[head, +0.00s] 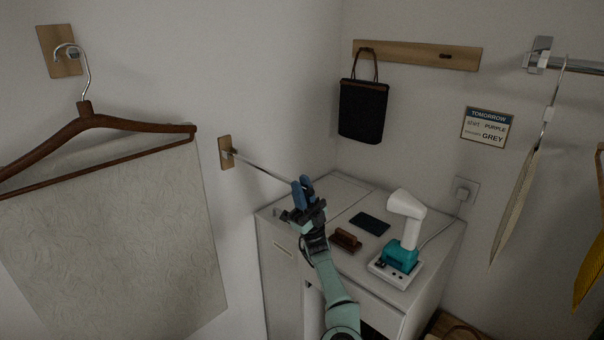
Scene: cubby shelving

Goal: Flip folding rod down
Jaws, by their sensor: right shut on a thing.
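The folding rod (262,167) is a thin metal bar on a small wooden wall plate (226,152) on the left wall. It sticks out to the right and slopes slightly down toward my right gripper. My right gripper (303,192), with blue fingers, is shut on the rod near its outer end, above the cabinet. The fingers hide the rod's tip. My left gripper is not in view.
A white cabinet (278,226) stands below, holding a brush (345,240), a dark flat item (370,224) and a white-and-teal steamer (407,220). A hanger with pale cloth (120,235) hangs left. A dark bag (362,112) hangs behind. Clothes hang from a rail (580,66) at right.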

